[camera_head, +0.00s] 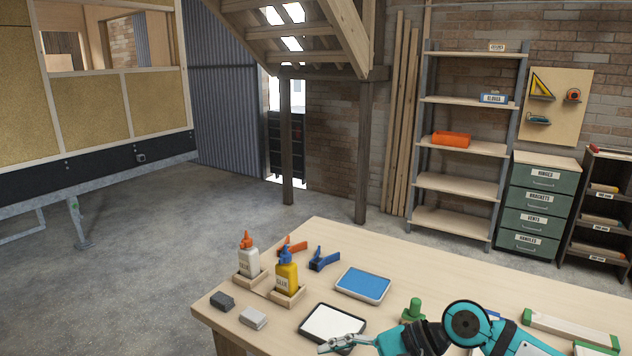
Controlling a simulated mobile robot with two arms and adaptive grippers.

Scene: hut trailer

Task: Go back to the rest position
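My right gripper (345,343) is at the bottom of the head view, over the near part of the wooden workbench (420,270). Its arm comes in from the lower right. It overlaps the lower edge of a white tray with a black rim (330,318); I cannot tell whether it touches the tray. Nothing is visible in its fingers, and their opening is not clear at this angle. My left gripper is not in view.
A white glue bottle (249,257) and a yellow one (287,273) stand in wooden holders. Clamps (323,259), a blue tray (363,284), two small blocks (253,317) and a green-knobbed tool (411,309) are nearby. A shelf (461,187) stands behind.

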